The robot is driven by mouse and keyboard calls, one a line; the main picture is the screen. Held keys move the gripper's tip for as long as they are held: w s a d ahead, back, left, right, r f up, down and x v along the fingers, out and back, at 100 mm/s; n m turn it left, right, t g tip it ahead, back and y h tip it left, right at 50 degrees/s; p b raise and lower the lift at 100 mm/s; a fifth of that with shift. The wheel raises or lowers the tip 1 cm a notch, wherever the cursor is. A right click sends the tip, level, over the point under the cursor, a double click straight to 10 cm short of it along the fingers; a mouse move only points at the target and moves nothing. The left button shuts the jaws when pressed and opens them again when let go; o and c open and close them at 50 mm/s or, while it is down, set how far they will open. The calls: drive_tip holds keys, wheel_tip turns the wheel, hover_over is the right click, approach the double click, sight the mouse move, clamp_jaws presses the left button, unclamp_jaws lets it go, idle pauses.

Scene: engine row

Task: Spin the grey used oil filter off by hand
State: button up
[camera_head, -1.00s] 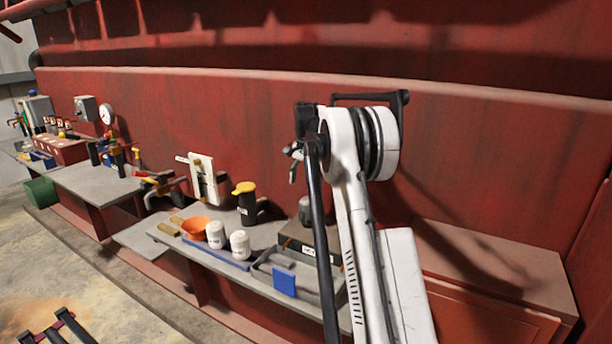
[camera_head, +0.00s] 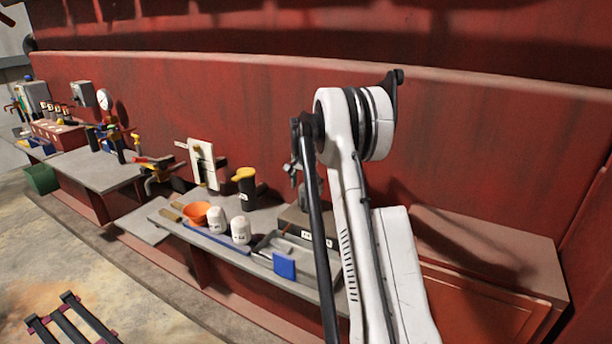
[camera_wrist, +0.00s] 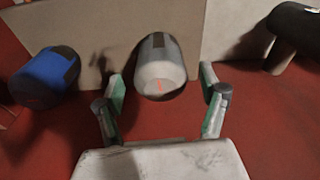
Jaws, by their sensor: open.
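The grey used oil filter (camera_wrist: 160,68) shows in the wrist view, its rounded pale end with a small orange mark facing me. It sits against a light brown panel. My gripper (camera_wrist: 162,86) is open, with one green-padded finger on each side of the filter's near end. Gaps show on both sides, so the fingers appear not to touch it. I cannot tell how far the fingers reach along it. A blue filter (camera_wrist: 46,77) with a dark band is to the left. In the head view my arm hides most of the area around the gripper.
A dark cylindrical part (camera_wrist: 292,28) is at the upper right of the wrist view. In the head view, the bench holds an orange funnel (camera_head: 197,213), white containers (camera_head: 240,230), a black jug with yellow lid (camera_head: 246,190) and a grey tray (camera_head: 262,253). Red wall stands behind.

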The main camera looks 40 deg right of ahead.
drive_tip(key=shift+w+d+f, duration=0.1)
drive_tip(key=shift+d+f, duration=0.05)
drive_tip(key=shift+f, duration=0.9)
drive_tip(key=shift+d+f, duration=0.1)
drive_tip(key=shift+f, duration=0.9)
drive_tip(key=c, duration=1.5)
drive_tip(key=n+b, duration=0.1)
drive_tip(key=n, duration=0.3)
drive_tip(key=shift+b, duration=0.35)
drive_tip(key=n+y+b, duration=0.1)
drive_tip(key=n, duration=0.4)
drive_tip(key=shift+t+b, duration=0.35)
drive_tip(key=shift+t, duration=0.05)
drive_tip(key=n+b, duration=0.1)
drive_tip(key=n, duration=0.3)
drive_tip(key=shift+y, duration=0.3)
drive_tip(key=n, duration=0.4)
drive_tip(key=shift+r+y+b, duration=0.15)
drive_tip(key=shift+y+b, duration=0.15)
drive_tip(key=shift+b, duration=0.1)
drive_tip(key=o, duration=1.5)
